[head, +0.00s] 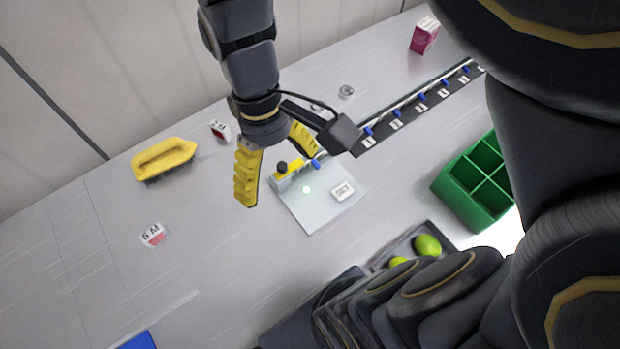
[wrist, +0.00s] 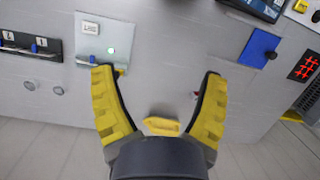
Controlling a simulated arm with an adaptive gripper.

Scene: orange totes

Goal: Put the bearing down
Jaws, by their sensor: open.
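Two small silver rings that look like bearings lie on the table near the back; one (head: 346,91) is clear of my arm and the other (head: 316,106) is partly hidden behind it. They also show at the left of the wrist view, as a ring (wrist: 29,85) and a second ring (wrist: 58,91). I cannot tell which one is the task's bearing. My gripper (head: 280,178) has its yellow fingers spread wide, with nothing between them. It is above the table, beside the pale plate (head: 315,215), apart from both rings. The wrist view also shows the open fingers (wrist: 157,75).
A black strip (head: 410,118) with blue clips and labels runs to the back right. A green divided bin (head: 455,190) stands at right. A yellow-handled brush (head: 165,157), a small box (head: 219,129) and a label (head: 152,235) lie left. The left tabletop is mostly clear.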

